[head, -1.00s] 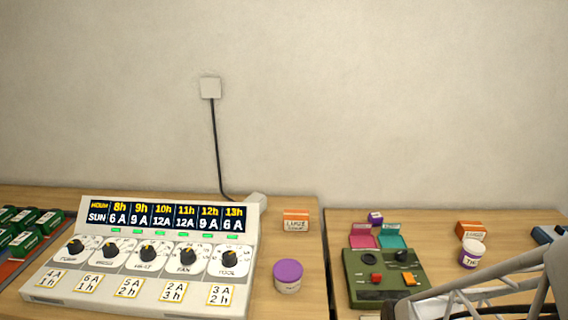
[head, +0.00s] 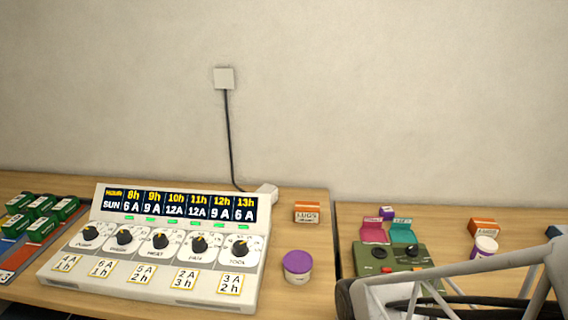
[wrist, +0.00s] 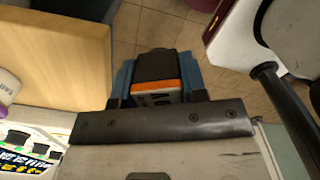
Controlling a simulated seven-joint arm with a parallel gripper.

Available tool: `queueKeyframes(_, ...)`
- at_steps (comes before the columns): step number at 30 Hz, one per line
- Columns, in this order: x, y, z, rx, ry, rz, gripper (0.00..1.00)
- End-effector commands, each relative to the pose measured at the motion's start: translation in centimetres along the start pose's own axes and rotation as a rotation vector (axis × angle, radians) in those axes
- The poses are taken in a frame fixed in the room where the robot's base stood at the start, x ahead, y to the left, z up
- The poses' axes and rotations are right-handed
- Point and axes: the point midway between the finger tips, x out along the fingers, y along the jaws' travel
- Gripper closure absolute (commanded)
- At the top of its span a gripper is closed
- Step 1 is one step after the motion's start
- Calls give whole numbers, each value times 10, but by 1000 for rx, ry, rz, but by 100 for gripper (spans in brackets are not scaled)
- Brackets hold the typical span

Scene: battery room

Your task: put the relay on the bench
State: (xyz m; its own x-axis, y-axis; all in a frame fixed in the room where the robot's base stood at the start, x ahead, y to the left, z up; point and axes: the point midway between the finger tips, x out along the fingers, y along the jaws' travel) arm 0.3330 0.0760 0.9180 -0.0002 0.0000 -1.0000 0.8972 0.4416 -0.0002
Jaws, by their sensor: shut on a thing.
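My gripper (wrist: 158,85) is shut on a dark block with an orange band and a white label, seemingly the relay (wrist: 155,72). The relay sits between the blue fingers, over the tiled floor in the wrist view. A wooden top (wrist: 70,50) lies to the left of it, apart from it. In the head view two wooden tops meet at a gap, a left one (head: 300,240) and a right one (head: 350,225). I cannot tell which is the bench. The gripper and relay do not show in the head view; only part of my arm shows at lower right.
The left top holds a panel with dials (head: 160,245), a purple-lidded jar (head: 297,267), an orange-and-white lugs box (head: 307,212) and green blocks (head: 40,215). The right top holds a green device (head: 385,255), a small jar (head: 485,247) and an orange box (head: 484,227).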

Motion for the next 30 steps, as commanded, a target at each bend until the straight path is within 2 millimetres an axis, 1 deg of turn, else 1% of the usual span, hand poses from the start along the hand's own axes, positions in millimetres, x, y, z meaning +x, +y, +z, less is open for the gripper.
queueKeyframes(12,-15,14,-45,-201,0,0,86)
queueKeyframes(18,-21,18,-63,-278,0,1,86)
queueKeyframes(24,-24,20,-73,-319,0,0,86)
queueKeyframes(30,-25,20,-75,-330,0,0,86)
